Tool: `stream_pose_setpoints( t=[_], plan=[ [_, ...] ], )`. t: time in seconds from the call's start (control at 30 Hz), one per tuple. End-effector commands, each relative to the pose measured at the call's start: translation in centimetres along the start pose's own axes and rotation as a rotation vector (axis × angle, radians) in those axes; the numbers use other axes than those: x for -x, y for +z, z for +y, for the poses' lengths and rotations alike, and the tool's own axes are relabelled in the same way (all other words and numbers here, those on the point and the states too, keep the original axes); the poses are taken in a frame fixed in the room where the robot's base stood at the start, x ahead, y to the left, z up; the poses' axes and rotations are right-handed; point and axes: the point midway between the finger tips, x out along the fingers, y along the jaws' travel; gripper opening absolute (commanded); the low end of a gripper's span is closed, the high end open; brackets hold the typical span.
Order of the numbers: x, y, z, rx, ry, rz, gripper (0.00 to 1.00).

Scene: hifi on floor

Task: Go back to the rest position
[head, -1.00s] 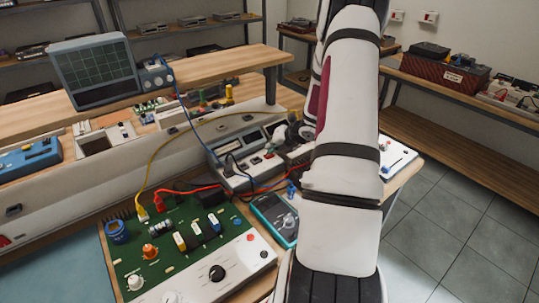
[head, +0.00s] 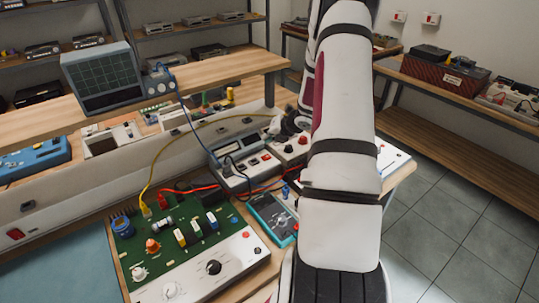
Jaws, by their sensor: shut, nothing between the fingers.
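My arm (head: 343,160) rises through the right middle of the head view and folds over at the top edge. Its far part shows as a white and dark red stretch left of the near links. A pale and dark rounded piece at its lower end is by the instruments on the bench. I cannot make out any gripper fingers. My near links hide part of the bench behind them.
A green circuit board (head: 185,240) with a white knob panel and a teal-edged meter (head: 271,217) lie left of my arm. An oscilloscope (head: 103,77) stands on the raised shelf. Cables cross the bench. Tiled floor (head: 440,235) is clear at right.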

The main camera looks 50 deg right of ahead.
Motion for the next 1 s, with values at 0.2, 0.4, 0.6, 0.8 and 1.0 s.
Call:
stream_pose_setpoints(
  t=[0.2, 0.4, 0.6, 0.8, 1.0],
  plan=[
    [0.8, 0.5, 0.5, 0.000, 0.001, 0.000, 0.00],
    [0.7, 0.5, 0.5, 0.000, 0.001, 0.000, 0.00],
    [0.7, 0.5, 0.5, 0.000, 0.001, 0.000, 0.00],
    [0.8, 0.7, 0.9, -0.006, -0.003, -0.004, 0.00],
    [3.5, 3.1, 5.6, -0.136, -0.067, -0.064, 0.00]
  ],
)
